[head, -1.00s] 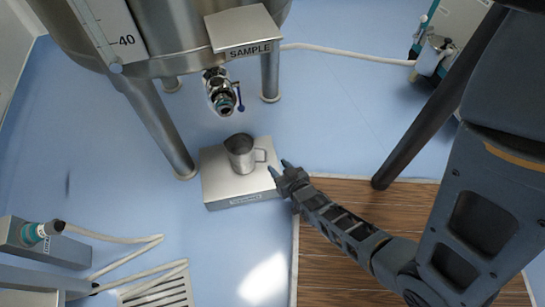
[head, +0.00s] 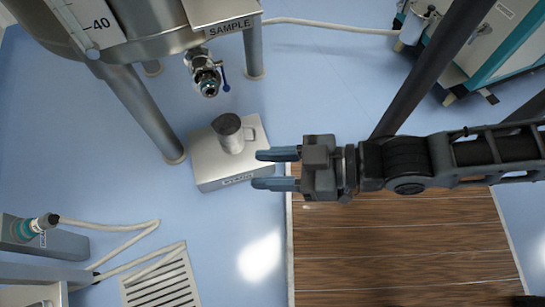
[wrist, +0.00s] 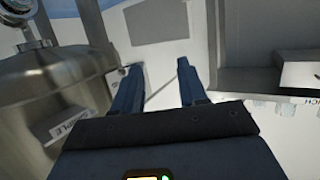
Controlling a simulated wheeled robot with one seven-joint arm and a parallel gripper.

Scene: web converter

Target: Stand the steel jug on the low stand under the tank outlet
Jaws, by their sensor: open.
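The steel jug (head: 231,136) stands upright on the low steel stand (head: 205,165), near the middle of its top. The tank outlet (head: 207,80), a valve with a blue handle, hangs from the tank (head: 150,40) behind the jug and a little to its left. My gripper (head: 262,169) is open and empty in the head view, its two fingers pointing left, to the right of the jug and apart from it. In the wrist view the fingers (wrist: 155,85) are spread with nothing between them. The jug does not show in the wrist view.
Tank legs (head: 140,112) stand left of and behind the stand. A floor grate (head: 160,285) and a hose (head: 125,228) lie at the lower left. A wooden floor (head: 400,250) is at the lower right.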

